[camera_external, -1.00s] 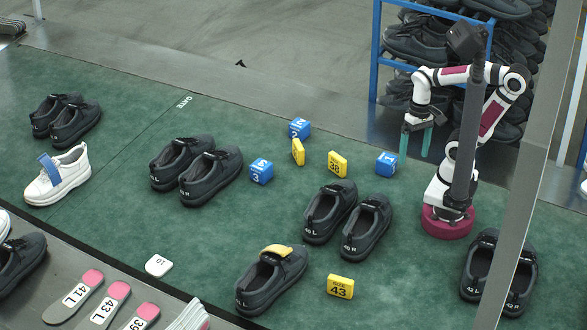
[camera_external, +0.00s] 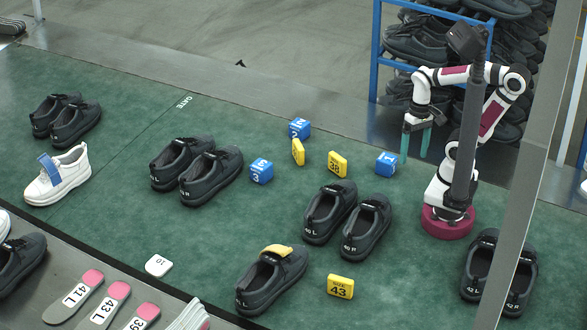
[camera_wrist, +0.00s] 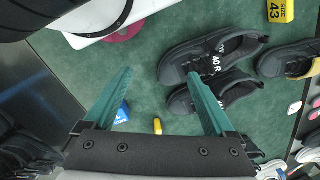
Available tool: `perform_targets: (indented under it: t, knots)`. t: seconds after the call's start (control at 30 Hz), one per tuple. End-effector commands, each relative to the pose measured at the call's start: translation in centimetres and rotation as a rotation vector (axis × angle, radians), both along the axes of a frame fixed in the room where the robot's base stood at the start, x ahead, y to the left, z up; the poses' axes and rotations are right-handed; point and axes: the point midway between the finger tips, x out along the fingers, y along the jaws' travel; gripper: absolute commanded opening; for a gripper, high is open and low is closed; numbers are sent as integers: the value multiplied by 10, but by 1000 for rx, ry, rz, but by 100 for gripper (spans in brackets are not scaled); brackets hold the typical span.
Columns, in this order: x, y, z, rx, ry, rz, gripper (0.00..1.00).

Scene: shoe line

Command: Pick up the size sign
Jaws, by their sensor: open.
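A yellow size sign marked 43 (camera_external: 340,287) sits on the green mat at the front; it also shows at the top right of the wrist view (camera_wrist: 280,10). Another yellow sign (camera_external: 338,164), whose number looks like 39, sits farther back, with a third yellow sign (camera_external: 298,152) standing to its left. One yellow sign (camera_wrist: 157,126) shows small between my fingers in the wrist view; I cannot tell which. My gripper (camera_external: 415,142) is open and empty, hanging above the mat near the back right, apart from all the signs. Its teal fingers (camera_wrist: 158,78) are spread.
Blue number blocks (camera_external: 261,171) (camera_external: 387,164) stand near the yellow signs. Dark shoe pairs (camera_external: 347,220) are spread over the mat (camera_external: 110,215). A single dark shoe (camera_external: 272,283) carries a yellow piece (camera_external: 277,250). A blue rack (camera_external: 377,50) stands behind. The mat's middle is partly clear.

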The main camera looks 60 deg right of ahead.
Motion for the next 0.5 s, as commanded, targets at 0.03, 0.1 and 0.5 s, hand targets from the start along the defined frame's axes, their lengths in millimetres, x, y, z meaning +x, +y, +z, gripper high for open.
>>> perform_targets:
  t: [0.03, 0.1, 0.5]
  knots:
    - [0, 0, 0, 0, 0, 0, 78]
    - [0, 0, 0, 0, 0, 0, 66]
    - [5, 1, -1, -60, 42, 189, 62]
